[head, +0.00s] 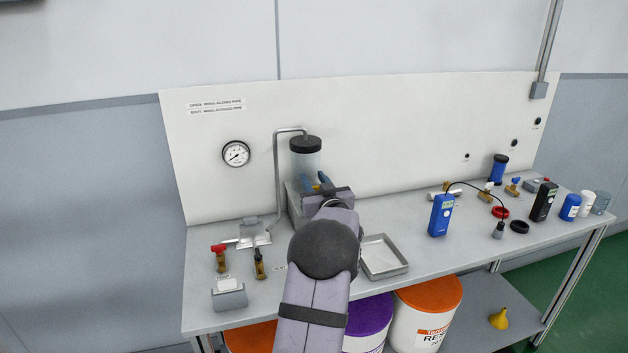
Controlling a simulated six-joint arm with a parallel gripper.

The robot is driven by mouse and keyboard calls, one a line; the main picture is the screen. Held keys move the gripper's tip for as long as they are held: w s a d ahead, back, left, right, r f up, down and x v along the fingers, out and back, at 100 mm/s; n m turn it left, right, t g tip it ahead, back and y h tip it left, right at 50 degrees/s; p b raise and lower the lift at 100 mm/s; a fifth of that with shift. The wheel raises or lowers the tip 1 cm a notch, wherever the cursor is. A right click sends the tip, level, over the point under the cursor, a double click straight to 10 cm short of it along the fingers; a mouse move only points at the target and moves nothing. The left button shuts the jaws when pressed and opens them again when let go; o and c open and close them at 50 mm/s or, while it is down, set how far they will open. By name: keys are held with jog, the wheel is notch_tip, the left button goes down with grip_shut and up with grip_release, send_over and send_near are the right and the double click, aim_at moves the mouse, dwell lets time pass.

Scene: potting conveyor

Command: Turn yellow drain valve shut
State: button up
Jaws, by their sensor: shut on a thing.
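My gripper (318,184) is at the foot of a clear vessel (305,164) with a black lid, seen from behind my wrist.
The backboard has a label (216,106) about wing positions and a gauge (236,153). A bent pipe (277,180) rises beside the vessel. An empty tray (383,257), a blue meter (441,214) and a red-handled valve (219,256) stand on the bench.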

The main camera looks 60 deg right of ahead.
jog(key=o, duration=1)
jog(key=shift+r, duration=0.3)
jog(key=shift+o, duration=0.2)
jog(key=shift+f, duration=0.15)
jog(key=shift+b+v, duration=0.7)
jog(key=shift+v, duration=3)
